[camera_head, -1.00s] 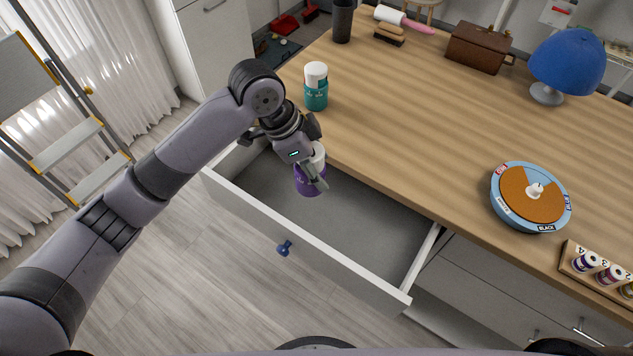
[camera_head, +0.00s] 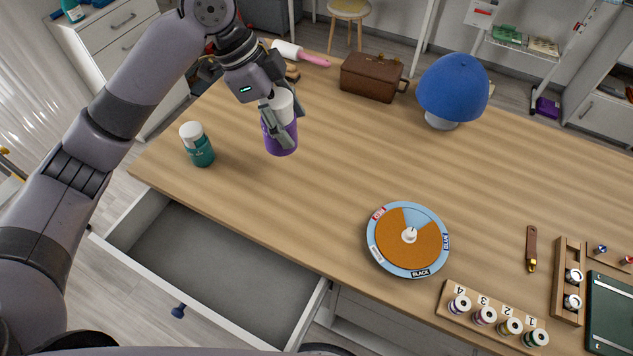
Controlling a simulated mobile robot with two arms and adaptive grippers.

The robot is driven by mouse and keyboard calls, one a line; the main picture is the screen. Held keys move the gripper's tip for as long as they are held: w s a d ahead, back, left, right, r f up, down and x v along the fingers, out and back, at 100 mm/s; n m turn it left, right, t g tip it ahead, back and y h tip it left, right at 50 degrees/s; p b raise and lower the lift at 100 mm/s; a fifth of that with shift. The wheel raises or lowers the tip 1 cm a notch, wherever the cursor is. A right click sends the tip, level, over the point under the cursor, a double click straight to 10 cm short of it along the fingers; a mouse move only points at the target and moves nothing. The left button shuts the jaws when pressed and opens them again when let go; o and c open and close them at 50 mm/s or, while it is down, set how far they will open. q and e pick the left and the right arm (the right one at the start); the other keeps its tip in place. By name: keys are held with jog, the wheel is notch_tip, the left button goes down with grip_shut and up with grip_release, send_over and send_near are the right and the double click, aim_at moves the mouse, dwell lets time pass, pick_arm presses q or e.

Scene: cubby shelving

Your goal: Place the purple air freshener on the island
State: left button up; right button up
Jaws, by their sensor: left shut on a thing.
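The purple air freshener (camera_head: 282,139) has a purple body and a white top. My left gripper (camera_head: 281,117) is shut on it, with its fingers around the upper part. It is over the left part of the wooden island top (camera_head: 330,180), nearly upright; I cannot tell if its base touches the surface. My right gripper is not in view.
A teal canister (camera_head: 198,146) stands left of it on the island. A brown case (camera_head: 372,78), a blue cap on a stand (camera_head: 452,88) and a round spinner (camera_head: 408,240) are also there. The open drawer (camera_head: 210,270) is empty. The island's middle is clear.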

pick_arm(q)
jog(key=f+p, duration=0.1)
jog(key=f, duration=0.8)
jog(key=f+p, duration=0.2)
jog(key=f, duration=0.7)
jog(key=shift+s+a+f, duration=0.1)
jog(key=shift+a+f, duration=0.1)
jog(key=shift+f, duration=0.55)
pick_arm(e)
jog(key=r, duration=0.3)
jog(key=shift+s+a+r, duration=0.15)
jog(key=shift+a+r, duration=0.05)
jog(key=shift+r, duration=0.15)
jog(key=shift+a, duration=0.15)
pick_arm(q)
jog(key=o, duration=1.3)
jog(key=shift+f, duration=0.1)
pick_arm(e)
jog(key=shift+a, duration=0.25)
